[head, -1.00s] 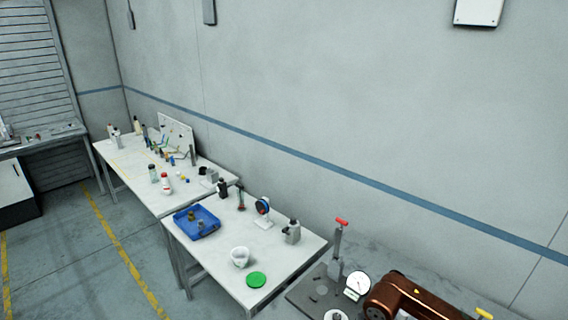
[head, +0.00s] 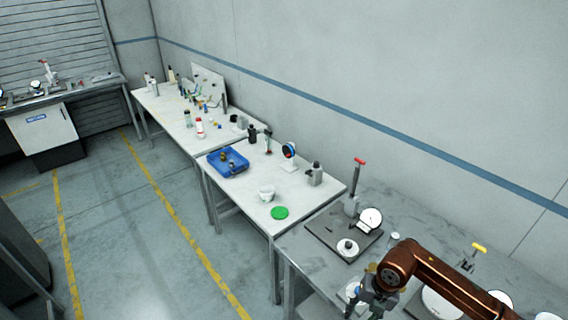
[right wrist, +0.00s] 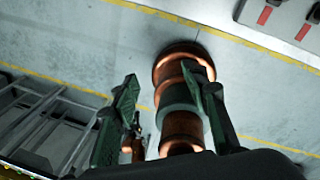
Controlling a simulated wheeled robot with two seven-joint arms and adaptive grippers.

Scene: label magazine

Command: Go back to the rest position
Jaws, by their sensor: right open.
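My right arm, copper coloured, reaches in from the lower right in the head view, over the grey workbench (head: 300,236). Its dark gripper (head: 366,306) hangs down at the bottom edge, in front of the bench. In the right wrist view the two dark green fingers of my right gripper (right wrist: 161,85) stand wide apart. No object is held between them; a copper and dark cylindrical part, which looks like my own body, shows behind. My left gripper is in neither view.
The grey bench carries a dial gauge stand (head: 371,219) and a red-handled press (head: 356,180). The floor left of the tables is clear.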

